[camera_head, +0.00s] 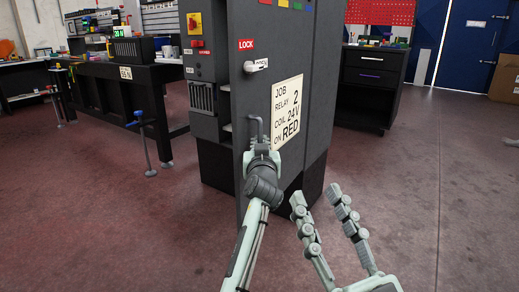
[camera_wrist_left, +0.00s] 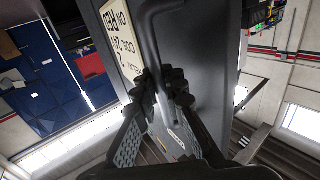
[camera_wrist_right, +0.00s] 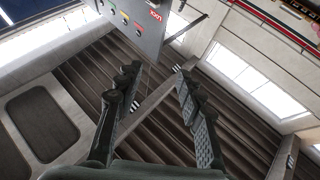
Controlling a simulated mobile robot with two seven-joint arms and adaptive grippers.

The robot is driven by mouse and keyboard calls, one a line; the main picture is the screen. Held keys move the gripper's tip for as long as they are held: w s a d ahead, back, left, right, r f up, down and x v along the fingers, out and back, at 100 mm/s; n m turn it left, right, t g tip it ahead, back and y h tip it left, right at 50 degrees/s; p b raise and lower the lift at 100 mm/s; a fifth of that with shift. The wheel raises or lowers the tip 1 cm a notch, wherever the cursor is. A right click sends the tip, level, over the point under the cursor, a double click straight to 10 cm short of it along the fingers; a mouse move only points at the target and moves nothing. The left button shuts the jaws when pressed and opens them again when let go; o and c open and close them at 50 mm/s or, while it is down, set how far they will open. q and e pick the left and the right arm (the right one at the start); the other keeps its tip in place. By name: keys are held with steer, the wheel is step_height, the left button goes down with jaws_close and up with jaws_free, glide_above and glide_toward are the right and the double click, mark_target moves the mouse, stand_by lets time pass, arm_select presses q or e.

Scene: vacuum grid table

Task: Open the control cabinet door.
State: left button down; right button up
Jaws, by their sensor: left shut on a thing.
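The grey control cabinet (camera_head: 203,68) stands in the middle of the head view. Its door (camera_head: 246,98) appears ajar, with its left edge standing out from the body. The door bears a light lever under a red LOCK label, a printed card (camera_head: 287,108) and a bent grey pull handle (camera_head: 256,124). My left gripper (camera_head: 261,150) is shut on this handle; the left wrist view shows the bar (camera_wrist_left: 151,40) running down between the fingers, partly hidden by them. My right gripper (camera_head: 317,197) is open and empty, right of the door and apart from it.
A dark workbench (camera_head: 130,78) with a blue clamp (camera_head: 140,120) stands at the left. A black drawer unit (camera_head: 371,80) stands behind the cabinet at the right. The reddish floor (camera_head: 430,190) is clear at the right and front left.

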arm_select(q)
steer(key=shift+s+d+r, duration=0.15)
steer(key=shift+d, duration=0.4)
arm_select(e)
steer(key=shift+s+d+r+t, duration=0.6)
steer(key=shift+d+r, duration=0.1)
steer(key=shift+r, duration=0.05)
arm_select(q)
steer(key=c, duration=1.6)
jaws_free()
arm_select(e)
steer(key=shift+w, duration=0.1)
arm_select(q)
steer(key=s, duration=0.7)
steer(key=shift+s+d, duration=0.1)
steer(key=shift+s, duration=0.15)
